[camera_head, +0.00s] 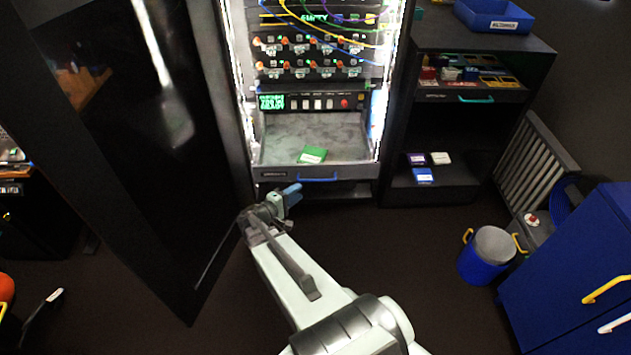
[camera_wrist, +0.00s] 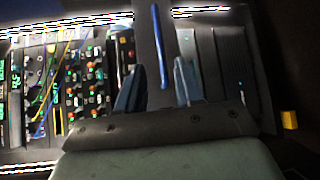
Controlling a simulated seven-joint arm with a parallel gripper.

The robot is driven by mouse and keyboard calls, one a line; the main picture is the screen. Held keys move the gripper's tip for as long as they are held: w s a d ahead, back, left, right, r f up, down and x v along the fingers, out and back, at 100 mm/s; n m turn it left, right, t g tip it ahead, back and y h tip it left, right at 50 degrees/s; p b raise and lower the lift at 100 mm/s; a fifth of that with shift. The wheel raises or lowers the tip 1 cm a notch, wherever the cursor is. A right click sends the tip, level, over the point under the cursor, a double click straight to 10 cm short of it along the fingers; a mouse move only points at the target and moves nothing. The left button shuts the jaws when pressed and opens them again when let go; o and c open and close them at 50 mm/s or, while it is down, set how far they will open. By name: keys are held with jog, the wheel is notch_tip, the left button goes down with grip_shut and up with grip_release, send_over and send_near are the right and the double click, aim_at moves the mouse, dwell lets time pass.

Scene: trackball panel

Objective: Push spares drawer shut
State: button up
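A wide drawer in the lit rack stands open in the head view, its dark front (camera_head: 270,174) carrying a blue bar handle (camera_head: 318,179). Its grey inside holds a green box (camera_head: 312,155). I cannot read the label, so I cannot tell for sure that this is the spares drawer. My gripper (camera_head: 291,194) is low in front of the drawer's left part. In the wrist view my gripper (camera_wrist: 159,86) has its two blue-grey fingers apart with nothing held. The blue handle (camera_wrist: 160,45) shows beyond the gap between them; contact cannot be told.
A black door (camera_head: 160,130) stands open left of the rack. Right of it, a dark shelf unit has a pulled-out drawer with a teal handle (camera_head: 476,99) and several small boxes. A blue bin (camera_head: 484,256) and blue cabinet (camera_head: 580,270) stand right. The floor before the rack is clear.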

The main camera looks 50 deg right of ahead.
aim_at(314, 181)
jog(key=d, duration=0.3)
jog(key=d+f, duration=0.1)
jog(key=d, duration=0.6)
jog(key=shift+d+f, duration=0.25)
jog(key=shift+d, duration=0.05)
jog(key=shift+c, duration=0.5)
grip_shut()
